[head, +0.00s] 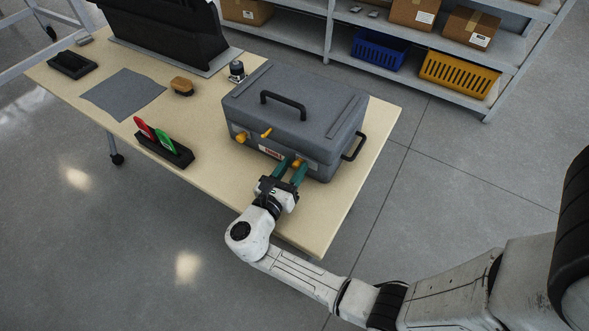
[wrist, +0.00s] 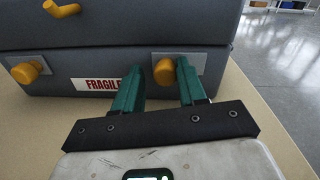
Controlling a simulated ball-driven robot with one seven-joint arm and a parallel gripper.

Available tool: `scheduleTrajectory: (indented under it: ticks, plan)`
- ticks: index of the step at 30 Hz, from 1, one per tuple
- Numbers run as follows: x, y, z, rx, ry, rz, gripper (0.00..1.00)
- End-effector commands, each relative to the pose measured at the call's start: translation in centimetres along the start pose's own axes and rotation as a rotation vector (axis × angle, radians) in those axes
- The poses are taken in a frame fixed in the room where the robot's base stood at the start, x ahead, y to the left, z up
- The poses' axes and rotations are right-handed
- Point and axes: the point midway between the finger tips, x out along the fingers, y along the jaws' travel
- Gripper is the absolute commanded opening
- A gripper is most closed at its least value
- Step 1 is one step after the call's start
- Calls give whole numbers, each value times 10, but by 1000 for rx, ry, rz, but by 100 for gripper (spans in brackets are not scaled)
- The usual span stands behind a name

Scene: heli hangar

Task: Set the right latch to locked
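A grey case (head: 293,112) stands closed on the table, its front towards my gripper. The right latch (wrist: 164,71) is a yellow knob on a grey plate at the right of the case front; it also shows in the head view (head: 298,162). The left latch (wrist: 27,73) is a similar yellow knob on the left. My gripper (wrist: 160,80) has green fingers and is open, pointing at the case front. I cannot tell whether the fingers touch the case.
A yellow lever (wrist: 62,9) sits higher on the case, and a FRAGILE label (wrist: 100,85) lies between the latches. A black holder (head: 165,148) with red and green pieces, a brush (head: 182,86) and a grey cloth (head: 122,94) are left on the table (head: 225,185).

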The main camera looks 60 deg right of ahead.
Motion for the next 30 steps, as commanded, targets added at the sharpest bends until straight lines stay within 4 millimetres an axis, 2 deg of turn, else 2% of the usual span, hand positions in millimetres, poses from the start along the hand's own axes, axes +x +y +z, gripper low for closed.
scheduleTrajectory:
  ticks: [1,3,10,14,24,30]
  plan:
    - [0,0,0,1,-1,0,46]
    - [0,0,0,0,-1,-1,52]
    - [0,-1,0,-1,0,-3,52]
    - [-8,-1,0,0,-1,-2,52]
    - [-70,1,-1,0,-2,2,52]
    - [-98,1,0,0,-1,0,52]
